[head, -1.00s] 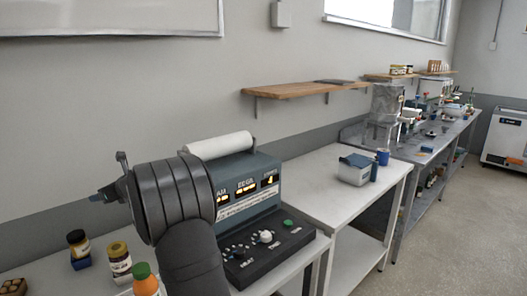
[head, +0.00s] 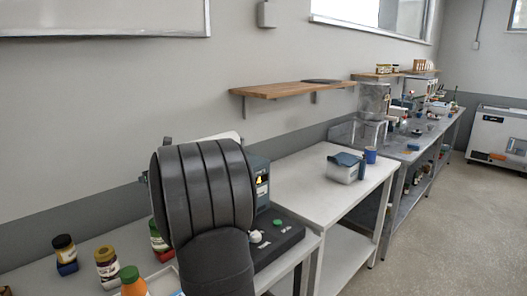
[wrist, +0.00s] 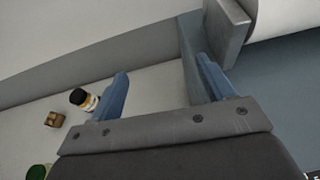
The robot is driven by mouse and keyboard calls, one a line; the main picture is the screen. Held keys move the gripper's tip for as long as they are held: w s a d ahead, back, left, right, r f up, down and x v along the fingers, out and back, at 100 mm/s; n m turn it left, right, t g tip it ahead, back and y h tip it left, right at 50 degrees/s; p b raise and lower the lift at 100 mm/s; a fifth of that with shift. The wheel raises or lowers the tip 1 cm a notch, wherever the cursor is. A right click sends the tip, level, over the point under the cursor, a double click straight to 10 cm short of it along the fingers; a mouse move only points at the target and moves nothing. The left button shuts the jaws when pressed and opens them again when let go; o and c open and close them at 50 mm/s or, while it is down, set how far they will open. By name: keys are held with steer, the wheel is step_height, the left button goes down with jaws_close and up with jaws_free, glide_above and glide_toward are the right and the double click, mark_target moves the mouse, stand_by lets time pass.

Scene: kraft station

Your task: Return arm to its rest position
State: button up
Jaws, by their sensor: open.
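My arm (head: 205,195) stands raised in front of the machine in the head view, and my gripper is mostly hidden behind it there. In the wrist view my gripper (wrist: 162,72) shows two blue fingers spread apart with nothing between them. The right finger is close beside a grey metal bracket (wrist: 222,30) on the machine; I cannot tell whether they touch.
The blue-grey machine (head: 262,172) with a black control panel (head: 275,243) is partly covered by my arm. Its white roll (wrist: 290,15) shows in the wrist view. Jars (head: 107,268) and an orange bottle (head: 133,284) stand at left. A second table (head: 300,183) has free room.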

steer(key=d+r+m+h, duration=0.1)
steer(key=d, duration=0.3)
steer(key=d+m+t+h, duration=0.1)
steer(key=d, duration=0.3)
steer(key=d+r+m+t+h, duration=0.1)
steer(key=d, duration=0.3)
steer(key=shift+w+r, duration=0.2)
steer(key=shift+r, duration=0.15)
steer(key=shift+d+r, duration=0.1)
steer(key=shift+d, duration=0.65)
steer(key=shift+a, duration=0.1)
steer(key=s+a+f+n+g+y, duration=0.1)
steer(key=a+f+n+g+y, duration=0.1)
steer(key=a, duration=0.8)
steer(key=s+a+f+n+g+y, duration=0.1)
steer(key=a+f+n+y, duration=0.1)
steer(key=a, duration=0.9)
steer(key=shift+s+f+n+g+y, duration=0.15)
steer(key=shift+f+n+g+y, duration=0.15)
steer(key=shift+f+n+g, duration=0.15)
steer(key=shift+a+r, duration=0.1)
